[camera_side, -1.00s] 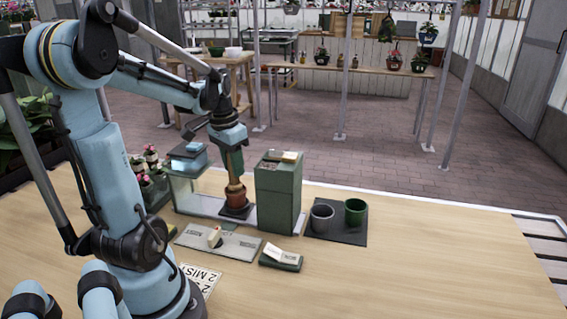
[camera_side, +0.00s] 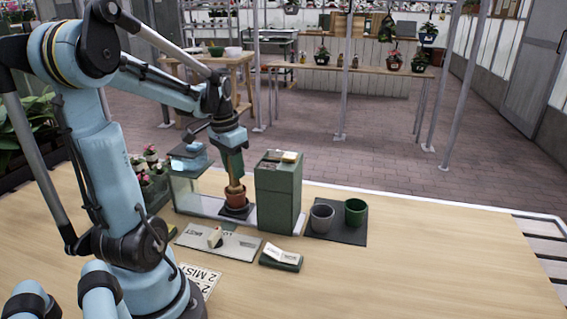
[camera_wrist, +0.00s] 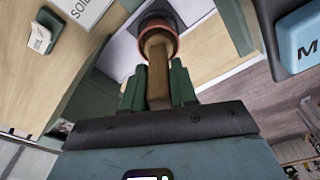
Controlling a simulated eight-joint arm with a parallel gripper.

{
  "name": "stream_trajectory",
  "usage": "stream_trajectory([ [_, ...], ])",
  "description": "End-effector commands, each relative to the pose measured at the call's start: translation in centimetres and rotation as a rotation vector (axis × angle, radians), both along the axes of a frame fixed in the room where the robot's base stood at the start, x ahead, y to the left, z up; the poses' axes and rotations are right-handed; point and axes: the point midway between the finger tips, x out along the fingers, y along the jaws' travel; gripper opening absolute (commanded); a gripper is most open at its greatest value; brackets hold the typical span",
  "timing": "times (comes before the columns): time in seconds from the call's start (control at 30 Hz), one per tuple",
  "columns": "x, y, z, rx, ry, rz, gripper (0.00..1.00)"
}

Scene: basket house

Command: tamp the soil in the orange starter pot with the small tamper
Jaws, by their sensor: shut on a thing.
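My gripper (camera_side: 233,166) is shut on the small tamper (camera_side: 235,183), which has a wooden handle and hangs upright below the fingers. The tamper's lower end is at the mouth of the orange starter pot (camera_side: 237,199), which stands on a dark square mat. In the wrist view the handle (camera_wrist: 157,65) is between the two green fingers (camera_wrist: 157,90) and leads to the pot's round rim (camera_wrist: 171,26). The tamper's foot and most of the soil are hidden, so I cannot tell whether it touches the soil.
A tall green box (camera_side: 278,197) stands close on the pot's right. A clear-sided case (camera_side: 190,190) is on its left. Grey (camera_side: 321,217) and green (camera_side: 355,211) pots stand on a dark mat farther right. A grey board (camera_side: 235,245) lies in front. The table's right side is clear.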

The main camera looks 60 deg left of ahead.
Motion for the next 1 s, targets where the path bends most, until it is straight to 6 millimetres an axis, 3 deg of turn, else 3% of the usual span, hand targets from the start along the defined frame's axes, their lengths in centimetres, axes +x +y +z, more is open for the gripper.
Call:
stream_trajectory([
  [1.0, 0.00, 0.01, -0.81, 0.000, 0.000, 0.000, 0.03],
])
